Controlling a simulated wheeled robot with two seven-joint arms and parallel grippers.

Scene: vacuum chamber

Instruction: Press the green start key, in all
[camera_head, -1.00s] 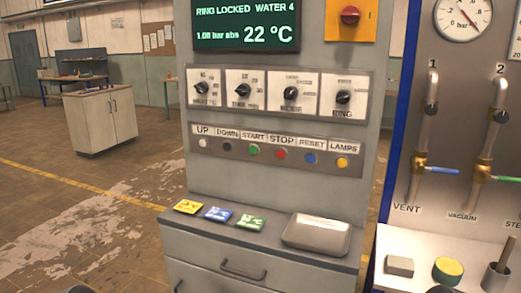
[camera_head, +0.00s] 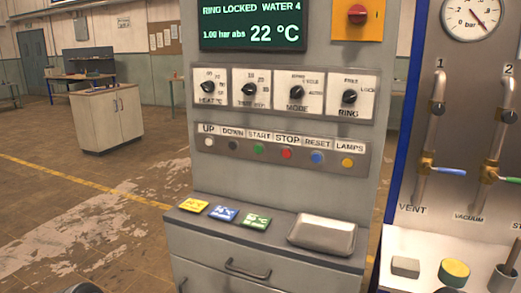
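The green start key (camera_head: 259,149) is a small round button under the START label, in a row of keys on the control cabinet's front. It sits between the dark DOWN key (camera_head: 233,145) and the red STOP key (camera_head: 286,154). The display (camera_head: 252,26) above reads RING LOCKED, WATER 4, 1.00 bar abs and 22 °C. Nothing covers the keys. Neither of my grippers can be made out; only dark rounded parts show at the bottom edge.
A ledge below the keys holds yellow, blue and green cards (camera_head: 256,222) and a metal tray (camera_head: 321,234). At right, a panel has a gauge (camera_head: 472,14) and pipes with blue (camera_head: 452,171) and green levers. The space before the keys is clear.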

